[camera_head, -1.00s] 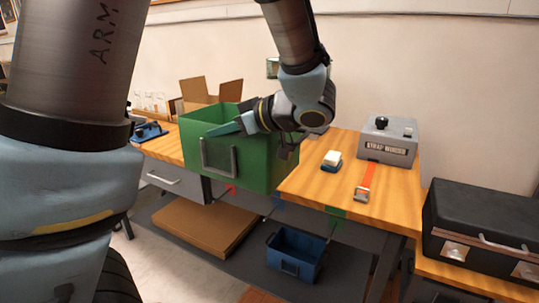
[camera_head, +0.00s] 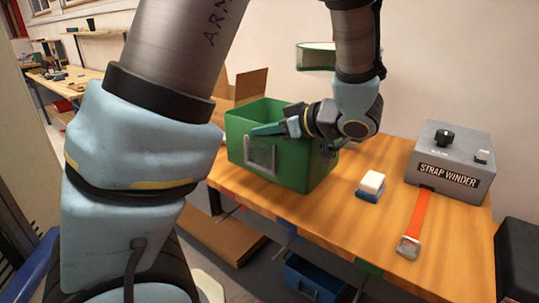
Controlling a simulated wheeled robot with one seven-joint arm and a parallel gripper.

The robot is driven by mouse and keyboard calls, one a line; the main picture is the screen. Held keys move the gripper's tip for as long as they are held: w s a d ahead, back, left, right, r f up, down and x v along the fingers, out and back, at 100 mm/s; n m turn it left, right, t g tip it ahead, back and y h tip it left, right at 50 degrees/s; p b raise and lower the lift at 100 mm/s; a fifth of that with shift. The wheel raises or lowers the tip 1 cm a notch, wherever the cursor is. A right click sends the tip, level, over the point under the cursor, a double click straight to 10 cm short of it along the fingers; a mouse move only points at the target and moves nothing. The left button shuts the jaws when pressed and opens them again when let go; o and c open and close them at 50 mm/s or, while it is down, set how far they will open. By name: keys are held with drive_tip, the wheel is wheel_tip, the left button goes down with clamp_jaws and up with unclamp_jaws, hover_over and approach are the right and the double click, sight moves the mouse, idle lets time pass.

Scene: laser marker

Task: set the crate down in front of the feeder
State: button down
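The green crate (camera_head: 285,170) is an open box with a grey handle on its front wall. It is at the front left part of the wooden workbench, near the front edge; whether its base touches the top I cannot tell. My gripper (camera_head: 272,128) reaches in from the right and appears shut on the crate's upper right part, its teal end lying across the crate's opening. The fingertips' contact is largely hidden. No machine marked as a feeder shows; a grey box labelled STRAP WINDER (camera_head: 448,160) stands at the right of the bench.
An orange strap (camera_head: 418,214) with a metal buckle runs from the winder. A white-and-blue block (camera_head: 371,187) lies mid-bench. An open cardboard box (camera_head: 246,88) is behind the crate. A blue bin (camera_head: 312,280) is below the bench. Bench top between crate and block is clear.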

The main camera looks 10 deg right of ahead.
sight(312, 146)
drive_tip(key=shift+f, duration=2.8)
drive_tip(key=c, duration=1)
unclamp_jaws()
drive_tip(key=shift+c, duration=0.2)
drive_tip(key=shift+s+d, duration=0.1)
drive_tip(key=shift+s, duration=0.05)
drive_tip(key=b+v, duration=0.1)
drive_tip(key=v, duration=1)
drive_tip(key=shift+b, duration=0.3)
drive_tip(key=shift+s+d+r, duration=0.2)
drive_tip(key=shift+s+r, duration=0.05)
drive_tip(key=shift+r, duration=0.05)
